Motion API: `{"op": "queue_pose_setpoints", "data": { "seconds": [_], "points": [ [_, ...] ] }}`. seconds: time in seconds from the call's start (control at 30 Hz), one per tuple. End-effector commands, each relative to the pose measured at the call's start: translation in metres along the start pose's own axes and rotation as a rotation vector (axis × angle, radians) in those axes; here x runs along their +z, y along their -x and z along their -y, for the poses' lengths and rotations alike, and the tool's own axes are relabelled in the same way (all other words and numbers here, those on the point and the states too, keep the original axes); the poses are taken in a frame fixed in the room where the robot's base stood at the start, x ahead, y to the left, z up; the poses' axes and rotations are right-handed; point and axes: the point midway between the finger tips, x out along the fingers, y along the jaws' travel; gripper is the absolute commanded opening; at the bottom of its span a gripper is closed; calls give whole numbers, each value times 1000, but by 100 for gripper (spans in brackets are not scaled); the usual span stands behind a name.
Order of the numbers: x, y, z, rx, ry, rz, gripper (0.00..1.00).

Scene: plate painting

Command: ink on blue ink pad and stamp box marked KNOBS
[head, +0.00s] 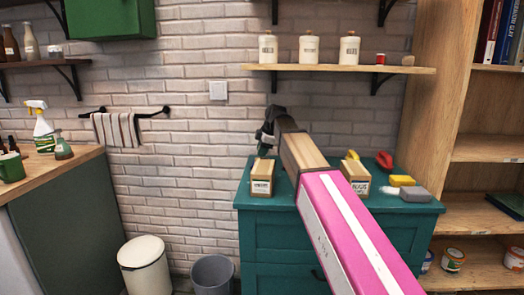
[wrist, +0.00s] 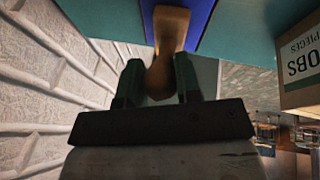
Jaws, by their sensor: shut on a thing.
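My gripper (wrist: 160,85) is shut on the wooden handle of a stamp (wrist: 170,28) in the wrist view. The stamp lies in front of a blue ink pad (wrist: 199,14); whether it touches the pad cannot be told. The box marked KNOBS (wrist: 303,64) is at the right edge of that view, with only the end of its label showing. In the head view, my gripper (head: 264,146) is above the back of the teal cabinet, and my arm hides the ink pad. The box to the right of my arm (head: 356,178) has a label too small to read surely.
The teal cabinet top (head: 415,205) also bears a second labelled box (head: 262,178), a yellow block (head: 402,180), a grey block (head: 415,194) and a red item (head: 384,160). A wall shelf (head: 335,68) with white jars hangs above. A brick wall stands close behind.

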Motion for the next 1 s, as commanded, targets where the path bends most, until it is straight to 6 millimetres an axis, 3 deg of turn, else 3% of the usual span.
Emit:
{"op": "queue_pose_setpoints", "data": {
  "seconds": [1.0],
  "points": [
    [2,-7,2,0,0,0,16]
  ]
}}
